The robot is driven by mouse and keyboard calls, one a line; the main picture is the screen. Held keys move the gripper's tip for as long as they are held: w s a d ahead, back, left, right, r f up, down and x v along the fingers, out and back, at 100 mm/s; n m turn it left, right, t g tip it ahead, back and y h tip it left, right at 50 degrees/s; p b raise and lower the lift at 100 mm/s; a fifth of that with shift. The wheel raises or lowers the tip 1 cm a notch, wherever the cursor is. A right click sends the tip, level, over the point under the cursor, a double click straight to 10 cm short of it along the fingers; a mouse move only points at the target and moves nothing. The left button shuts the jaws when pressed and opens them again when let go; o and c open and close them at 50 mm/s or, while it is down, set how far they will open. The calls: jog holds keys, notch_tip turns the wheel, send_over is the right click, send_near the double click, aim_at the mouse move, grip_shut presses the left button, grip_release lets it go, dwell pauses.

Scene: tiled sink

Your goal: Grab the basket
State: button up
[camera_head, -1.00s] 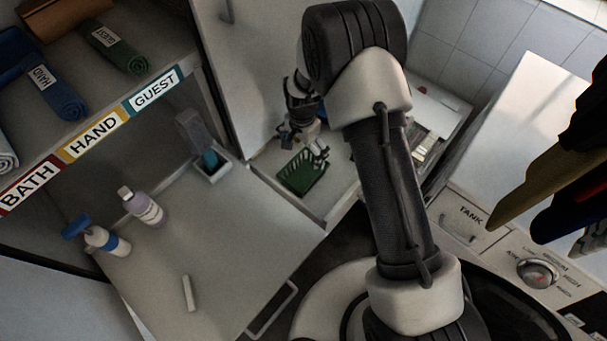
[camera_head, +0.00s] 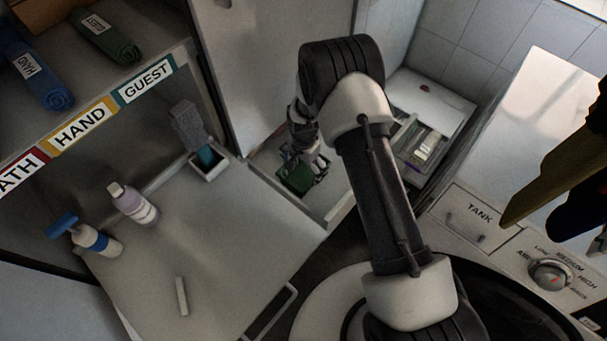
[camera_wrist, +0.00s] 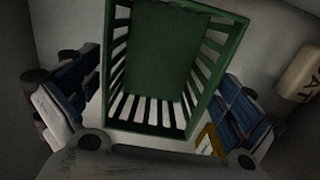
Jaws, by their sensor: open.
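The green slatted basket (camera_head: 294,179) sits in the open, light-coloured drawer or bin (camera_head: 262,166) beyond the counter. In the wrist view the basket (camera_wrist: 152,131) looks empty, with its rim towards the camera. My gripper (camera_head: 306,165) is low over the basket and partly covers it in the head view. In the wrist view my gripper (camera_wrist: 163,98) is open, with one blue-padded finger on each side of the basket. Both fingers look apart from the basket walls. I cannot tell how far down the fingers reach.
A counter on the left holds a spray bottle (camera_head: 85,238), a lilac bottle (camera_head: 133,204) and a small white bar (camera_head: 182,296). A cream, lettered object (camera_wrist: 298,76) and a yellow-edged item (camera_wrist: 208,140) lie close to the right finger. A white cabinet door stands behind the basket.

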jog(key=shift+c, duration=0.4)
jog(key=c, duration=0.8)
jog(key=shift+r, duration=0.1)
